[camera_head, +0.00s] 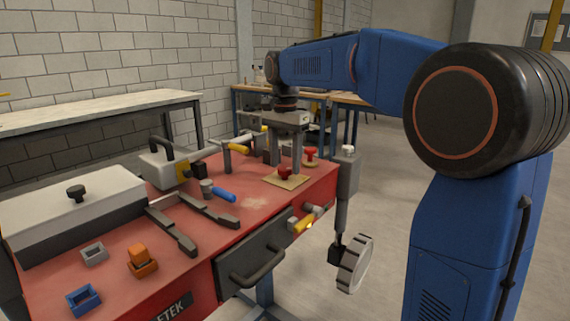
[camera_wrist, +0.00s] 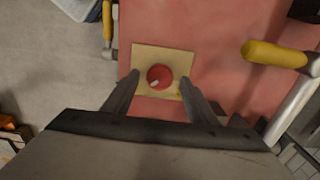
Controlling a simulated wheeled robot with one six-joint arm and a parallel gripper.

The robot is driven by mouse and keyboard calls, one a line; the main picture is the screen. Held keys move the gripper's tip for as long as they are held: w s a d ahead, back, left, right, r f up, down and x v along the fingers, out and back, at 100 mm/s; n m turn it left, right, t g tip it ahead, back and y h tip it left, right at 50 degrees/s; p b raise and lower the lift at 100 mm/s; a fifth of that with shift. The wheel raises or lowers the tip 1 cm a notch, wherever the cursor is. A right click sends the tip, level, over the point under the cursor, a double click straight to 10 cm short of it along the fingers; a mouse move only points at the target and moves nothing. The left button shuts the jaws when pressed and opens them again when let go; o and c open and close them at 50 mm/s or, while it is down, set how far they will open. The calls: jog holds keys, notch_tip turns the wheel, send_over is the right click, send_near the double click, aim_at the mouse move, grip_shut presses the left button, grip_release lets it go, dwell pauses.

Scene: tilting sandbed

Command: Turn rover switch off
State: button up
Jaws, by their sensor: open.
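A round red knob (camera_wrist: 160,76), apparently the rover switch, sits on a square tan plate (camera_wrist: 145,57) on the red worktop. A pale mark on it points to its lower left in the wrist view. In the head view the knob (camera_head: 284,173) and its plate (camera_head: 286,182) are near the worktop's right end. My gripper (camera_head: 286,165) points down over it, open. In the wrist view my gripper's (camera_wrist: 159,80) fingers stand on either side of the knob, apart from it. Whether the fingertips are at knob height cannot be told.
A second red knob (camera_head: 310,152) stands just behind. A yellow-handled lever (camera_wrist: 273,54) is to the right in the wrist view. A grey drawer (camera_head: 252,262), a wheel on a post (camera_head: 355,263), a blue-handled tool (camera_head: 222,194) and a lidded box (camera_head: 75,210) are around the bench.

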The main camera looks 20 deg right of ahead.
jog(key=shift+f, duration=0.5)
jog(key=c, duration=1.1)
jog(key=shift+o, duration=0.2)
